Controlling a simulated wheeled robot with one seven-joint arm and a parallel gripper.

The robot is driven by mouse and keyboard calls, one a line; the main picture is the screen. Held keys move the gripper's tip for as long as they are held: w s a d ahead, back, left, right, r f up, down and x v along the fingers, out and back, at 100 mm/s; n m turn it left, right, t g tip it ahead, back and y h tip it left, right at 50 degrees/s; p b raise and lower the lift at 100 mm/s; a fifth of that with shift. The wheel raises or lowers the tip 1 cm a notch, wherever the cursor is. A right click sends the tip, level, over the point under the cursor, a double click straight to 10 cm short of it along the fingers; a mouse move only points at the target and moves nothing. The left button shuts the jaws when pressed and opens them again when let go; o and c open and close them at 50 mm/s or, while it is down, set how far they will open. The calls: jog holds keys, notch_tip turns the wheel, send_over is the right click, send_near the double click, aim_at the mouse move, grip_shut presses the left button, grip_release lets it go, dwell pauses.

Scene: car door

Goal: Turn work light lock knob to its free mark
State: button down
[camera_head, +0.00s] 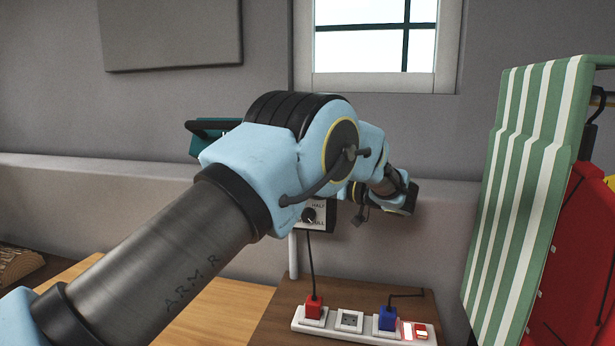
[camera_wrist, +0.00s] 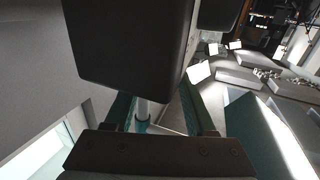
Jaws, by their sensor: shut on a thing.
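In the wrist view, my gripper (camera_wrist: 165,108) points into the scene, its two teal fingers apart, with a large dark block (camera_wrist: 135,45) covering their tips. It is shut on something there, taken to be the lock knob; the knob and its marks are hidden. A pale post with a blue collar (camera_wrist: 143,118) shows between the fingers. In the head view, my arm covers the middle and hides the gripper's jaws. A teal body with a dark handle (camera_head: 203,137), possibly part of the work light, shows behind my arm.
A white dial box (camera_head: 310,214) marked HALF and FULL stands behind my arm. Below it, a power strip (camera_head: 367,326) with red and blue plugs lies on a brown wooden top (camera_head: 285,297). A green-striped panel (camera_head: 528,165) and red surface (camera_head: 585,260) stand right.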

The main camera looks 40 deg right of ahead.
jog(key=shift+d+r+n+g+y, duration=0.15)
jog(key=shift+n+g+y, duration=0.15)
jog(key=shift+n+y, duration=0.5)
jog(key=shift+c, duration=1.1)
grip_release()
jog(key=b+v, duration=0.1)
jog(key=v, duration=0.2)
jog(key=b+v, duration=0.1)
jog(key=v, duration=0.2)
jog(key=shift+s+f, duration=0.15)
jog(key=shift+f, duration=0.1)
jog(key=shift+s+d+r+b, duration=0.15)
jog(key=shift+s+b, duration=0.2)
jog(key=shift+s, duration=0.15)
